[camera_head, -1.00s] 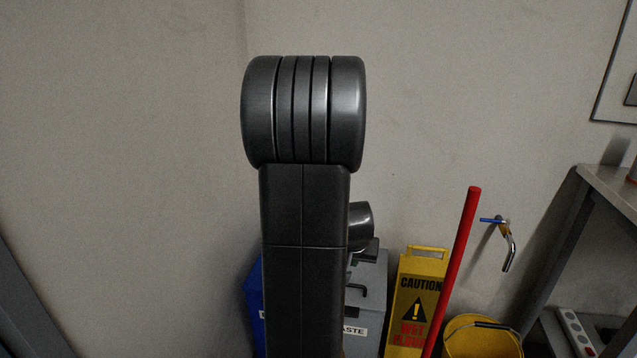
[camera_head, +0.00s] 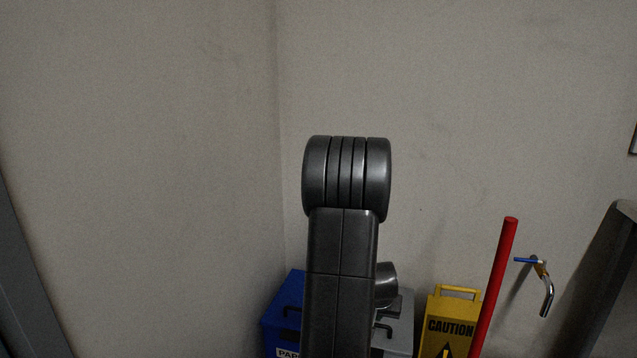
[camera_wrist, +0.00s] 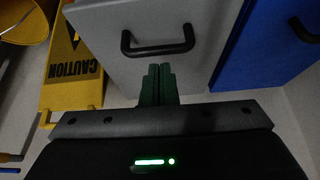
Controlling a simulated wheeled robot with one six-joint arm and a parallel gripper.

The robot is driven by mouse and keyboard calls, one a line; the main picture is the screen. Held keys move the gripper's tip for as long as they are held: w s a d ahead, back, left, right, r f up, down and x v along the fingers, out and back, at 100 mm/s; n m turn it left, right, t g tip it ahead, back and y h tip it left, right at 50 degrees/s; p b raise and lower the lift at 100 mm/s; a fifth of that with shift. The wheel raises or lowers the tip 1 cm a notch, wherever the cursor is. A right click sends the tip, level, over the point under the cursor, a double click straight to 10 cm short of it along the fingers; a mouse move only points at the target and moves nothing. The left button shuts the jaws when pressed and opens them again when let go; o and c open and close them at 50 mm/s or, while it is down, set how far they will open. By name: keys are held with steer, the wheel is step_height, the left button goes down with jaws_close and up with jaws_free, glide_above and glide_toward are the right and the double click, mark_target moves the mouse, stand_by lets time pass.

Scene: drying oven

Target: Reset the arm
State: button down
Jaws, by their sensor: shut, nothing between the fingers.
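My arm (camera_head: 342,250) stands upright in the middle of the head view, its rounded joint at the top. My gripper (camera_wrist: 157,70) shows in the wrist view, with its two dark green fingers together and nothing between them. In that view the fingertips lie just below the black handle of a grey bin (camera_wrist: 190,70) in the picture; I cannot tell how far apart they are. In the head view the gripper is hidden.
A blue bin (camera_head: 285,310) and the grey bin (camera_head: 403,325) stand by the wall corner. To the right are a yellow caution sign (camera_head: 450,325), a red pole (camera_head: 495,285) and a wall tap (camera_head: 546,290). A yellow bucket (camera_wrist: 22,20) shows in the wrist view.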

steer(key=shift+s+a+f+b, duration=0.15)
steer(key=shift+f+b, duration=0.1)
steer(key=shift+f, duration=0.25)
steer(key=shift+s+d+f+b, duration=0.1)
steer(key=shift+f+b, duration=0.1)
steer(key=shift+f, duration=0.3)
steer(key=shift+r, duration=0.15)
